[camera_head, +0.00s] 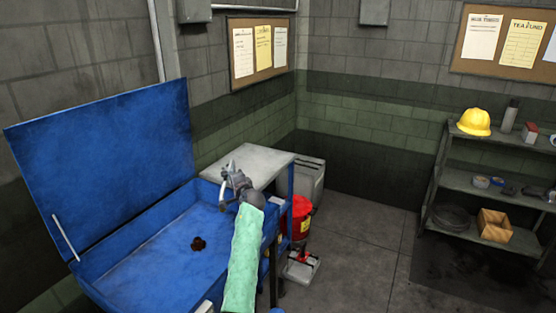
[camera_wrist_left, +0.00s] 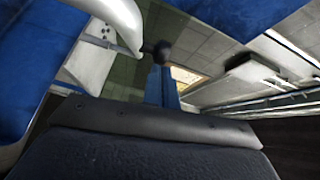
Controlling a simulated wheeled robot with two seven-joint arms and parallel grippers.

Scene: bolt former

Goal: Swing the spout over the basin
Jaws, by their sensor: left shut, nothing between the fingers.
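The blue basin (camera_head: 105,281) stands at the left with its blue lid (camera_head: 100,160) raised. A dark round spot (camera_head: 198,243) shows on its floor. My left gripper (camera_head: 228,180), beyond a green-sleeved arm, is over the basin's far right end, near the grey top beside it. It is shut and empty. In the left wrist view a pale curved tube (camera_wrist_left: 122,20), which looks like the spout, comes in from the top left, close to the gripper. I cannot tell whether they touch. My right gripper is out of view.
A grey-topped stand (camera_head: 250,163) adjoins the basin's far right end. A shelf (camera_head: 470,182) with a yellow helmet (camera_head: 474,122) is at the right. The floor between is mostly clear.

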